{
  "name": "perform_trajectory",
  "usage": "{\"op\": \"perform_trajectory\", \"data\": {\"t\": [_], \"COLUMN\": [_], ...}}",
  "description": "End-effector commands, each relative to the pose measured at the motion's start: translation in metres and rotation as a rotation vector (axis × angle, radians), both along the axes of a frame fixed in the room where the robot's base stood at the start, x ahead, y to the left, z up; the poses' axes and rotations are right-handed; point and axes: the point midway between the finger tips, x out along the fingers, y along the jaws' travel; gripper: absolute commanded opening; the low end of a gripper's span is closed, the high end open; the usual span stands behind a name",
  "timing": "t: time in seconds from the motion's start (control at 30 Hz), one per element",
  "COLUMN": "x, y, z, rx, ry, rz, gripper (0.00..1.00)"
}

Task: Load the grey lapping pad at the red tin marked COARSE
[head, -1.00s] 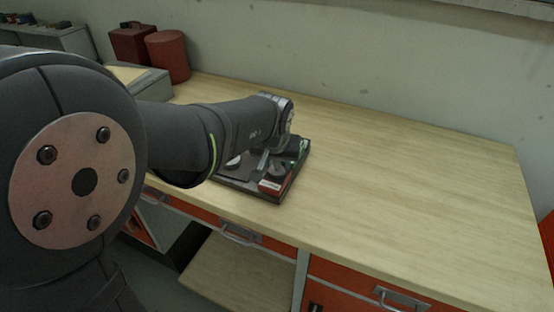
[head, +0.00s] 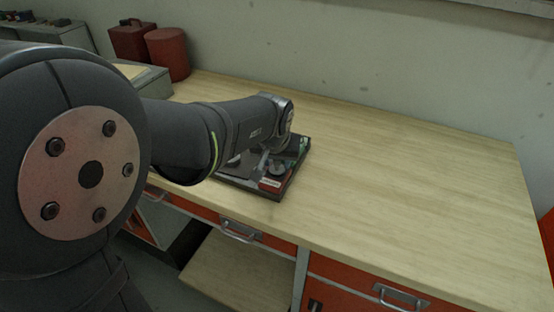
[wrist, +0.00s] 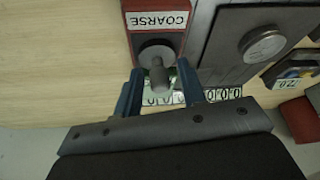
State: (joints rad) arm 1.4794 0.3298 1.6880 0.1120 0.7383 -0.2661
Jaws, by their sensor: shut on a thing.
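The red tin (wrist: 181,42) with the white COARSE label (wrist: 157,21) is at the top of the wrist view, just beyond my fingertips. My gripper (wrist: 159,68), with two blue fingers, is shut on the grey lapping pad (wrist: 158,50) by its upright stem. The pad's round grey top shows over the tin, below the label. I cannot tell whether its underside touches the tin. In the head view the tin (head: 271,184) is small and red at the front of a dark tray (head: 248,191), partly behind my wrist.
In the wrist view a dark square plate with a round grey knob (wrist: 262,43) lies right of the tin. A strip of printed digits (wrist: 222,93) lies by the right finger. A red block (wrist: 300,118) is at right. The wooden bench (head: 420,190) is clear right of the tray.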

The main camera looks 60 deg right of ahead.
Motion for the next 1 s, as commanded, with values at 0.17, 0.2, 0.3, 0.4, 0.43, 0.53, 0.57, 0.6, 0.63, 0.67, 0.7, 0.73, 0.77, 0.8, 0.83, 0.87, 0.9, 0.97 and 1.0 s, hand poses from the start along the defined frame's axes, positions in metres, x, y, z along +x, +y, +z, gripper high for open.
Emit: {"op": "perform_trajectory", "data": {"t": [0.17,0.2,0.3,0.4,0.43,0.53,0.57,0.6,0.63,0.67,0.7,0.73,0.77,0.8,0.83,0.87,0.9,0.97,1.0], "x": [0.000,0.000,0.000,0.000,0.000,0.000,0.000,0.000,0.000,0.000,0.000,0.000,0.000,0.000,0.000,0.000,0.000,0.000,0.000], "y": [0.000,0.000,0.000,0.001,0.001,0.000,0.000,0.000,0.000,0.000,0.000,0.000,0.000,0.000,0.000,0.000,0.000,0.000,0.000], "z": [-0.002,-0.002,-0.002,-0.002,-0.002,0.000,0.001,0.004,0.007,0.010,0.013,0.015,0.018,0.021,0.024,0.026,0.030,0.035,0.038], "rx": [0.002,0.002,0.003,0.003,0.004,0.003,0.003,0.002,0.001,0.001,0.001,0.000,0.000,0.000,0.000,0.000,-0.001,-0.001,-0.001], "ry": [0.001,0.001,0.001,0.000,0.000,0.001,0.001,0.001,0.000,0.000,0.000,0.000,0.000,0.000,0.000,0.000,0.000,0.000,0.000], "rz": [0.000,0.000,0.000,0.000,0.000,0.000,0.000,0.000,0.000,0.000,0.000,0.000,0.000,0.000,0.000,0.000,0.000,0.000,0.000], "gripper": [0.19,0.19,0.19,0.19,0.19,0.19,0.19,0.19,0.19,0.19,0.19,0.19,0.19,0.19,0.19,0.19,0.19,0.19,0.19]}}
